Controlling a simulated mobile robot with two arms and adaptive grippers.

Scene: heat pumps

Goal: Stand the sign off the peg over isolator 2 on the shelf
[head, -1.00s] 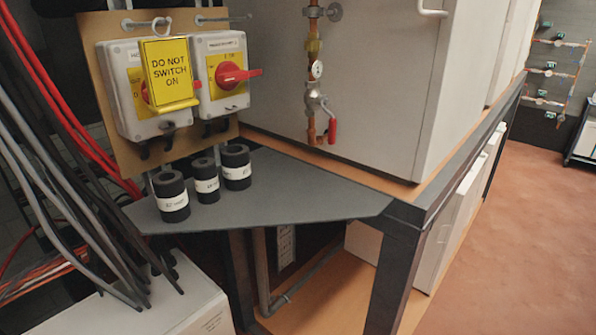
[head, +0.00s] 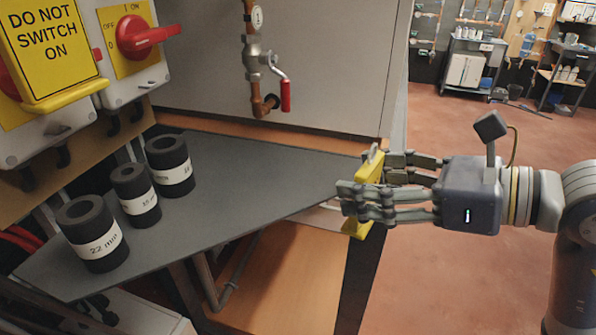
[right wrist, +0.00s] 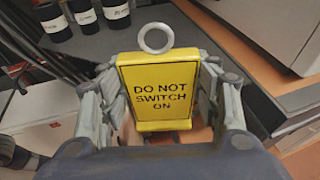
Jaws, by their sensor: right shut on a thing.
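My right gripper (head: 362,192) is shut on a yellow sign (head: 371,168), gripping it by its sides. In the right wrist view the sign (right wrist: 158,80) is upright, reads DO NOT SWITCH ON, and has a grey ring on top and a lip at the bottom. It is held at the right end of the grey shelf (head: 265,185); I see no clear contact with the shelf. A second such sign (head: 50,45) hangs in front of the left isolator. The right isolator (head: 128,70) shows its red handle uncovered. My left gripper is out of view.
Three black rolls with white labels (head: 137,195) stand on the left part of the shelf. The shelf's middle and right are bare. A pipe valve with a red lever (head: 285,95) juts out behind, before a pale cabinet (head: 335,60).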

